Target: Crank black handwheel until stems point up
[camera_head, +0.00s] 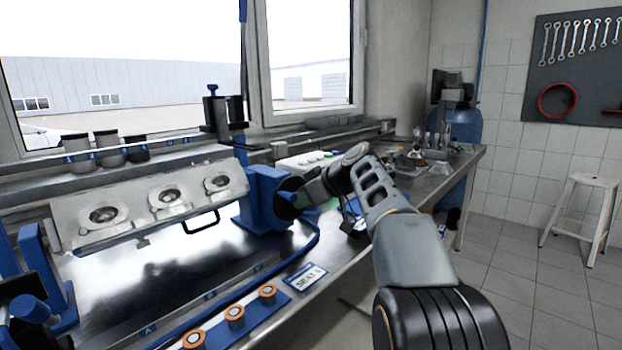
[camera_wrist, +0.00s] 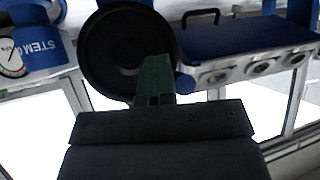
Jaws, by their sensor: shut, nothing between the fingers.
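The pale metal cylinder head (camera_head: 140,200) hangs tilted between blue stands, with several round chambers facing forward and up. I cannot make out the stems. The black handwheel (camera_head: 286,198) sits at the right blue stand (camera_head: 262,190), mostly behind my gripper (camera_head: 306,196). In the wrist view the scene is upside down, and the handwheel (camera_wrist: 105,50) shows as a black dished disc. My gripper (camera_wrist: 156,62) is shut and empty, its green-tipped fingers in front of the wheel's lower right face. I cannot tell whether they touch it.
Orange-topped blue holders (camera_head: 235,316) line the bench front beside a seat label (camera_head: 305,277). A dark handle (camera_head: 202,222) juts below the head. Dark-lidded jars (camera_head: 108,148) stand by the window. A gauge (camera_wrist: 12,62) sits beside the wheel. A white stool (camera_head: 585,205) stands on clear floor.

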